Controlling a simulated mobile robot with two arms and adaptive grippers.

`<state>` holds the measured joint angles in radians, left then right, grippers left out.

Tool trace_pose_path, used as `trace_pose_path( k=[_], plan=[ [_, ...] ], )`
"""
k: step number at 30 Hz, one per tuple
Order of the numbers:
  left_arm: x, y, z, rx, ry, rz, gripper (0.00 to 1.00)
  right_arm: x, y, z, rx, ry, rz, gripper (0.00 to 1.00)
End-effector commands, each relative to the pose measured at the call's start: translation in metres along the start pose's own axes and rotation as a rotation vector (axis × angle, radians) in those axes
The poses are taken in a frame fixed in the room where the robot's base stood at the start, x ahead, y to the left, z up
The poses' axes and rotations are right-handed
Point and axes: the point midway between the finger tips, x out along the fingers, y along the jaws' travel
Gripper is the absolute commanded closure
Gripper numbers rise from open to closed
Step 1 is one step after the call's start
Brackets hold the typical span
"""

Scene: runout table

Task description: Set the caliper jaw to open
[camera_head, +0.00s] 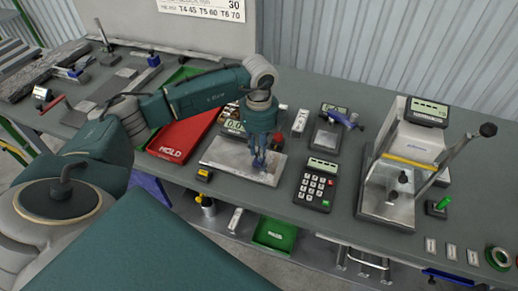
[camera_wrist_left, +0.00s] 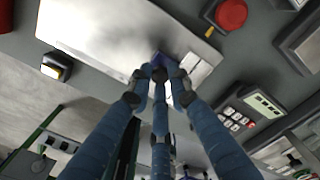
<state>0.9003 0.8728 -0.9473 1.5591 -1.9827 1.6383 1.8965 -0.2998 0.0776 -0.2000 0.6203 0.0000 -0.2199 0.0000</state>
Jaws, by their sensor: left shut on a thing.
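My left gripper (camera_head: 258,163) reaches down over a pale metal plate (camera_head: 217,152) on the bench. Its blue-grey fingers are closed together near the plate's right part. In the left wrist view the fingertips (camera_wrist_left: 160,76) meet at a small dark blue thing (camera_wrist_left: 164,58) at the plate's edge. The fingers hide most of this thing, so I cannot tell whether it is the caliper or how far any jaw is apart. Pale blocks (camera_wrist_left: 196,68) show right beside the fingertips. My right gripper is in neither view.
A lever press (camera_head: 388,198) stands further right. The bench's front edge is close.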

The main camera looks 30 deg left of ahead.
Motion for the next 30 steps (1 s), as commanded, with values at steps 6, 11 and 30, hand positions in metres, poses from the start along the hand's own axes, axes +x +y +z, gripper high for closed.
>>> trace_pose_path(
  k=[6,11,30],
  plan=[
    [0.002,0.007,0.019,-0.005,-0.003,-0.002,1.0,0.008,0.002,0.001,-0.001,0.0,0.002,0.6],
    [0.003,0.026,0.057,-0.009,-0.005,-0.002,1.0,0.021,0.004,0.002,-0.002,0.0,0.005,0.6],
    [-0.003,0.045,0.098,-0.005,-0.007,-0.004,0.7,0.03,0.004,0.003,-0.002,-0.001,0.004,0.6]
  ],
)
